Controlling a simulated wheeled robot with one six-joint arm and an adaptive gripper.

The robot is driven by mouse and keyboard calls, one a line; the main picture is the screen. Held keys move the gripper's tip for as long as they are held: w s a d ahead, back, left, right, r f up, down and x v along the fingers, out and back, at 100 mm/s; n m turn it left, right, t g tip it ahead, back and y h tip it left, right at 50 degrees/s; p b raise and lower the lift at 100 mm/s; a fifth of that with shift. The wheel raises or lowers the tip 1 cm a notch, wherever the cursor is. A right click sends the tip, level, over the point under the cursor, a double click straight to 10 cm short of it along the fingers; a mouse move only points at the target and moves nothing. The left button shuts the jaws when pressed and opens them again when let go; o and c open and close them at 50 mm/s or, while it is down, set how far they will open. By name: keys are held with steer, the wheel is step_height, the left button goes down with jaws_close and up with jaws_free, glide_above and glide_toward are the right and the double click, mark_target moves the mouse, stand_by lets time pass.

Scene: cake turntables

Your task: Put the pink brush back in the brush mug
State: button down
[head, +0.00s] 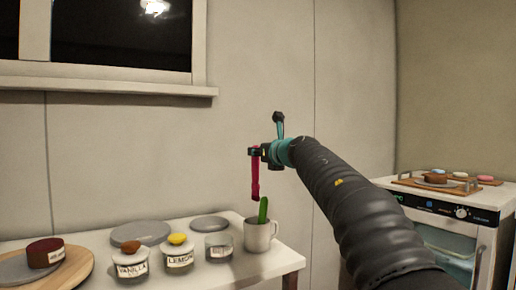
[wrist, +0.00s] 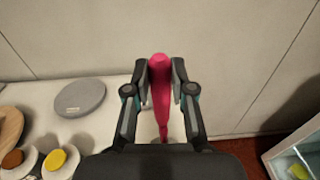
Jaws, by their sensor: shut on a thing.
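My gripper (head: 262,151) is shut on the pink brush (head: 255,178), which hangs nearly upright in the head view. In the wrist view the pink brush (wrist: 160,92) stands between the two fingers of my gripper (wrist: 166,80). The brush mug (head: 259,236) is a pale mug near the right end of the table. A green-handled item (head: 263,209) stands in it. The brush's lower end is above the mug's rim and apart from it in the picture, slightly left of the green handle. In the wrist view the mug is mostly hidden behind my gripper.
A dark cake (head: 45,252) sits on a turntable at left. A white appliance (head: 452,215) stands at right.

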mark_target(258, 193)
steer(key=shift+f, duration=1.25)
steer(key=shift+f+b, duration=3.75)
steer(key=shift+f, duration=0.2)
steer(key=shift+f+b, duration=1.1)
steer(key=shift+f, duration=0.05)
steer(key=c, duration=0.9)
jaws_free()
